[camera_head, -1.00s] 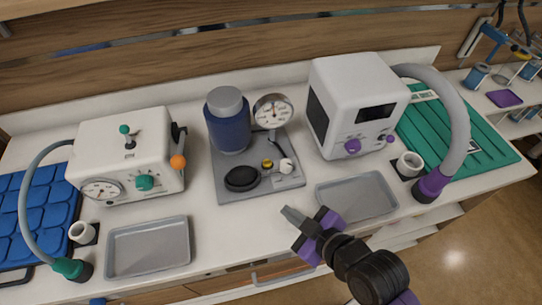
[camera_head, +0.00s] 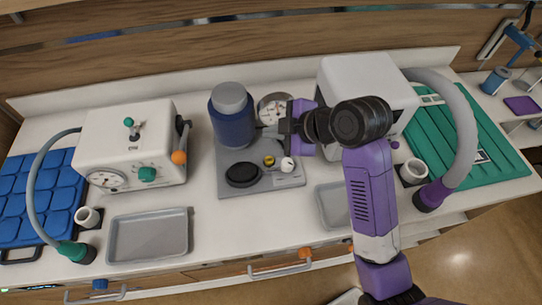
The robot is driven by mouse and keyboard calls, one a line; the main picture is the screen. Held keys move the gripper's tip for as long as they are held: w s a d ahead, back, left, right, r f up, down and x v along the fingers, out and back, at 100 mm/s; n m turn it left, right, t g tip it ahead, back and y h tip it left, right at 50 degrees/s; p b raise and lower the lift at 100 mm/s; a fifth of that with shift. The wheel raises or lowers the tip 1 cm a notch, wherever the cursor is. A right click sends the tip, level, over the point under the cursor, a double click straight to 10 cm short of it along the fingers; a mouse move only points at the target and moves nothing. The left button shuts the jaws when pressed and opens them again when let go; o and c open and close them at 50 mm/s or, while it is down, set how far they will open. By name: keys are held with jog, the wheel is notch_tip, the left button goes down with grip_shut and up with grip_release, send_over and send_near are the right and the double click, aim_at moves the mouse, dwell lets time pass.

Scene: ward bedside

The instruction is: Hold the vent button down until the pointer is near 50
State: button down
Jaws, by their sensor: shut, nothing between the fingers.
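A grey base plate (camera_head: 232,190) on the counter carries a blue tank (camera_head: 232,125) with a grey lid and a round white gauge (camera_head: 272,104). The gauge's right edge is behind my gripper and its pointer is too small to read. At the front of the plate are a black oval pad (camera_head: 242,174), a small yellow button (camera_head: 269,160) and a white round knob (camera_head: 288,164). No label shows which is the vent button. My gripper (camera_head: 264,132) is shut and empty, pointing left between tank and gauge, above and behind the yellow button. Contact cannot be told.
A white machine (camera_head: 130,145) with a dial and orange-tipped lever stands left. Grey trays (camera_head: 148,240) (camera_head: 332,208) lie in front. Hoses, a blue pad (camera_head: 30,195) and a green mat (camera_head: 490,150) flank them.

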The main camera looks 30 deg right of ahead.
aim_at(272, 162)
jog(key=shift+f, duration=0.1)
dwell(0.3)
notch_tip(272, 162, down, 9)
jog(key=b, duration=0.7)
jog(key=shift+b, duration=0.4)
dwell(1.5)
jog(key=shift+f, duration=0.25)
